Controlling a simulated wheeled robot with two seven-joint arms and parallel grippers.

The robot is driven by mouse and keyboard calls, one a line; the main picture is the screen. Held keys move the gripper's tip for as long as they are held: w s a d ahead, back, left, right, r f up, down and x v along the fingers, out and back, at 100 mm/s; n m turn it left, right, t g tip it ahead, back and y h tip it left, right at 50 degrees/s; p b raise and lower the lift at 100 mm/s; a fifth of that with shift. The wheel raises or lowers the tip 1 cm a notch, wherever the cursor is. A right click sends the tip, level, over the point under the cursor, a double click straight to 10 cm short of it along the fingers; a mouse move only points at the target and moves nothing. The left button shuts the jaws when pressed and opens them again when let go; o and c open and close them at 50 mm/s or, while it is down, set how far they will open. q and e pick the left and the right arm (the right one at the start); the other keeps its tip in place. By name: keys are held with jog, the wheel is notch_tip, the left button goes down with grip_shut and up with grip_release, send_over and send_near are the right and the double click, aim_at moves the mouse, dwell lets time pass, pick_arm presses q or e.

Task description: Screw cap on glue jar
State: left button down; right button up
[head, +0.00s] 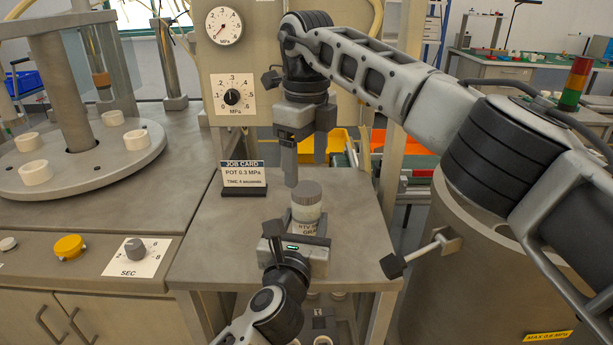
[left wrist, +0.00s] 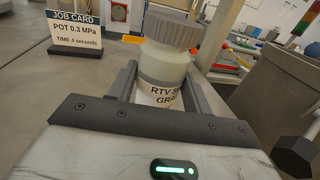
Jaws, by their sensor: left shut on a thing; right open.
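The glue jar (head: 307,215) is a pale, translucent jar with a white label reading "RTV", and it stands upright over the small grey table. It also shows in the left wrist view (left wrist: 163,70), between the fingers. The grey ridged cap (head: 307,188) sits on top of the jar; it shows in the left wrist view (left wrist: 173,28) too. How tightly it is threaded cannot be told. My left gripper (head: 300,238) is shut around the jar's body. My right gripper (head: 304,165) is open and empty, pointing down just above and behind the cap, apart from it.
A job card (head: 244,176) stands on the grey table (head: 345,195), left of the jar. A machine panel with gauges (head: 224,27) rises behind. A round plate (head: 95,170) with white rings lies left. A large grey pot (head: 455,275) with a clamp handle (head: 420,252) stands right.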

jog(key=shift+r, duration=1.45)
pick_arm(q)
jog(key=c, duration=0.6)
grip_release()
jog(key=shift+o, duration=0.2)
